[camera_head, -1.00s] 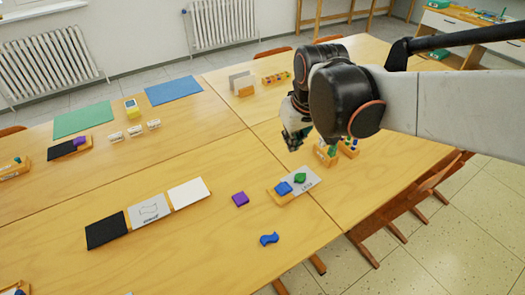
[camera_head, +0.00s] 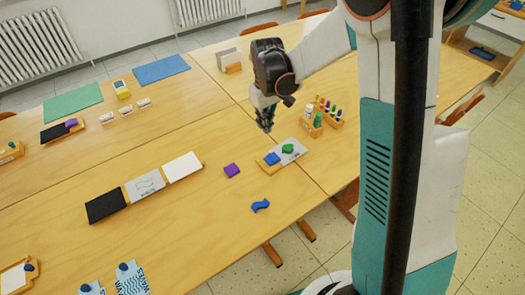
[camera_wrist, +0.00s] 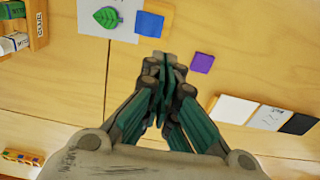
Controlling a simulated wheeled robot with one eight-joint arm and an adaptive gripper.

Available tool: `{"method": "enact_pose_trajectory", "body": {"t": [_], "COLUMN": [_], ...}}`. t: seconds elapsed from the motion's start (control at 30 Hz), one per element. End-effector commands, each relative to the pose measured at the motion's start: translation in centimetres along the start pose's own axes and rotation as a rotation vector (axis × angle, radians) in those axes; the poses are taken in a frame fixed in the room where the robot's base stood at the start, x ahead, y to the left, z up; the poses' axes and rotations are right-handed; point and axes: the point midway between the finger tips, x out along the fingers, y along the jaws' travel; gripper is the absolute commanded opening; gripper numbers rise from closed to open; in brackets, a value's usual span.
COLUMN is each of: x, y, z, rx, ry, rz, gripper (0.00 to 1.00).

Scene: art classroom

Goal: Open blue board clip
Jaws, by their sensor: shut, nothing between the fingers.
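Dark blue clip-like pieces sit on the wave-patterned sheets at the lower left of the head view, one on the right sheet (camera_head: 123,266) and one on the left sheet (camera_head: 85,288). Another dark blue piece (camera_head: 28,267) is on a white board in a wooden frame. I cannot tell which is the blue board clip, or whether any is open. My gripper (camera_head: 265,120) is shut and empty, pointing down above the table behind the blue block (camera_head: 272,158). Its closed fingertips (camera_wrist: 165,65) show in the wrist view near the blue block (camera_wrist: 149,24), touching nothing that I can see.
A green leaf piece (camera_head: 288,149) lies beside the blue block. A purple block (camera_head: 232,171) and a blue wavy piece (camera_head: 260,205) lie on the table. A wooden rack of bottles and markers (camera_head: 316,122) stands to the right.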

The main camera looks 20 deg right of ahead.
Motion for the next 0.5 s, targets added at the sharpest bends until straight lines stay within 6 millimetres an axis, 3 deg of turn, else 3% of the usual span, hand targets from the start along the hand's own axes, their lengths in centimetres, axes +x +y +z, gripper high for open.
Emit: {"method": "enact_pose_trajectory", "body": {"t": [0.2,0.5], "x": [1.19,1.25], "y": [0.20,0.20], "z": [-0.48,-0.49], "rx": [-0.011,-0.012], "ry": [-0.019,-0.020], "rz": [-0.008,-0.008], "gripper": [0.00,0.00]}}
